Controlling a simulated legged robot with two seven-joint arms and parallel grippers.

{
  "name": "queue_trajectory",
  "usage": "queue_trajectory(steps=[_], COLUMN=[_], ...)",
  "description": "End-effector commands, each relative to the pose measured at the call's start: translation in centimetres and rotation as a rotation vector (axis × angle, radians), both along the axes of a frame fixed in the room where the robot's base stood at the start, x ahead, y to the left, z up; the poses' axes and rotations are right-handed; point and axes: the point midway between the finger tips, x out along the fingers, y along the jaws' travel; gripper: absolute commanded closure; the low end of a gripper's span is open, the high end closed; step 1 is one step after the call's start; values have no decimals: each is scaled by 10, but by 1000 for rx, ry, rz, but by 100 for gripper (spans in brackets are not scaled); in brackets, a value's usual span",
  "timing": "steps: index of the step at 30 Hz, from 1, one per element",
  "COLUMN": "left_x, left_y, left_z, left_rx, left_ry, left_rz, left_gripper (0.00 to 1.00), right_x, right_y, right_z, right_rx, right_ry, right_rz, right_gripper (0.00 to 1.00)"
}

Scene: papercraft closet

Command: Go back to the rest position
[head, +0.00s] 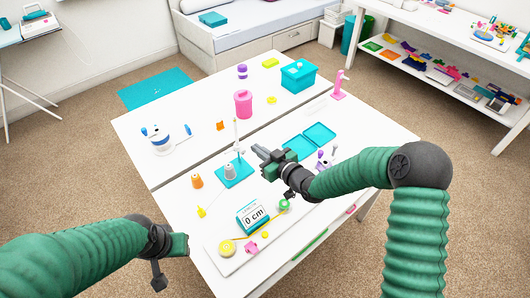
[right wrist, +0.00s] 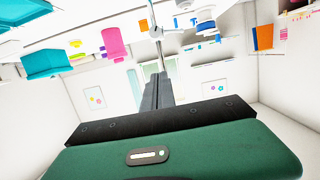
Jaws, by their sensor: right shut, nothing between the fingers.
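My right gripper (head: 260,152) is above the middle of the white table (head: 180,203), with its dark fingers closed and nothing between them. They point to the left in the head view. The right wrist view shows the closed fingers (right wrist: 156,92) end-on beyond the green gripper body. My left gripper (head: 178,245) is low at the left, just off the table's near-left edge. Its green body shows, but its fingers cannot be made out.
A pink cup (head: 243,103) and teal box (head: 298,77) stand farther back. Carpet (head: 95,175) is clear at left.

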Motion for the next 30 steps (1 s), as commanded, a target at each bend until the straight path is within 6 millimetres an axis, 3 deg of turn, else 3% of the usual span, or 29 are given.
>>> queue_trajectory(steps=[4, 10, 14, 17, 19, 22, 24, 27, 30], left_x=[0, 0, 0, 0, 0, 0, 0, 0, 0], left_y=[0, 0, 0, 0, 0, 0, 0, 0, 0], left_z=[-3, -3, -2, -2, -3, -3, -3, -3, -3], left_rx=[0, 0, 0, 0, 0, 0, 0, 0, 0], left_ry=[0, 0, 0, 0, 0, 0, 0, 0, 0], left_rz=[1, 1, 1, 1, 1, 1, 1, 1, 1], left_gripper=[64, 64, 64, 64, 64, 64, 64, 64, 64], right_x=[-19, -26, -37, -73, -118, -190, -236, -281, -300], right_y=[-12, -17, -26, -61, -99, -140, -153, -158, -158], right_z=[6, 9, -2, -21, -29, -27, -25, -21, -20], right_rx=[-1, 0, -81, -243, -340, -386, -372, -336, -316], right_ry=[-1, -4, 83, 293, 484, 731, 873, 1010, 1070], right_rz=[1, 0, -19, -107, -217, -367, -443, -500, -520], right_gripper=[100, 100, 100, 100, 100, 100, 100, 100, 100])
